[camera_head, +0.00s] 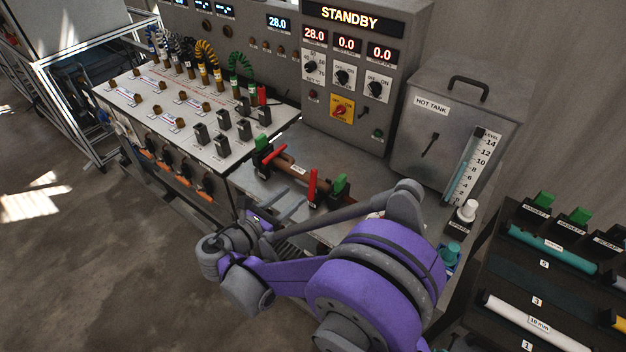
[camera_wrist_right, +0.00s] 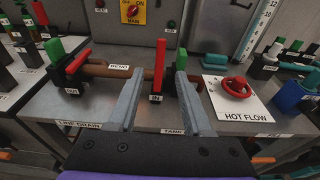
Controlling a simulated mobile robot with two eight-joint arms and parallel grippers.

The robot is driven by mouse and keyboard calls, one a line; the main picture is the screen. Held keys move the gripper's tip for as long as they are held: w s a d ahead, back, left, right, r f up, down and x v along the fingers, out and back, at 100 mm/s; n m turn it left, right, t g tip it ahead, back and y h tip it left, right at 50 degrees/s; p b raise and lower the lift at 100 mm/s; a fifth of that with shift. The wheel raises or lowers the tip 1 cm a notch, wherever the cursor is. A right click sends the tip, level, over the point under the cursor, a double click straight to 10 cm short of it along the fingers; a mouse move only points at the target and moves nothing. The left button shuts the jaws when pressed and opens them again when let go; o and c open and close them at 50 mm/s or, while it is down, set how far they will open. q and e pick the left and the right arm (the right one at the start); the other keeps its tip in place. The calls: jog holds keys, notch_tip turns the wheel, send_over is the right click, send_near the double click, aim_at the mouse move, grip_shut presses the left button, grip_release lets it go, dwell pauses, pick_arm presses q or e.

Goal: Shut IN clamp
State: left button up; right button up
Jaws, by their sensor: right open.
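The IN clamp shows a red lever (camera_head: 313,184) standing upright beside a green block (camera_head: 340,184), at the right end of a brown bar. In the right wrist view the upright red lever (camera_wrist_right: 160,62) stands above its small label, with the green block (camera_wrist_right: 182,60) just right of it. My right gripper (camera_head: 287,203) is open and empty in front of this clamp. In the right wrist view my right gripper's two grey fingers (camera_wrist_right: 160,75) lie either side of the lever, with visible gaps. Whether the lever is between them in depth, I cannot tell. My left gripper is out of view.
The OUT clamp (camera_wrist_right: 76,62) at the bar's left end has a slanting red lever. The bar (camera_head: 299,169) joins both clamps. A red HOT FLOW valve wheel (camera_wrist_right: 236,88) stands right of my gripper. The hot tank (camera_head: 452,125) and STANDBY panel (camera_head: 350,60) stand behind.

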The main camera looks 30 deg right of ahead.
aim_at(312, 180)
jog(key=x, duration=0.7)
jog(key=shift+w+d+f, duration=0.15)
jog(key=shift+d, duration=0.15)
jog(key=shift+w+d+b, duration=0.15)
jog(key=shift+d+b, duration=0.15)
jog(key=shift+d, duration=0.3)
jog(key=shift+w+d, duration=0.2)
jog(key=shift+d, duration=0.1)
jog(key=shift+f, duration=0.1)
grip_shut()
dwell(0.8)
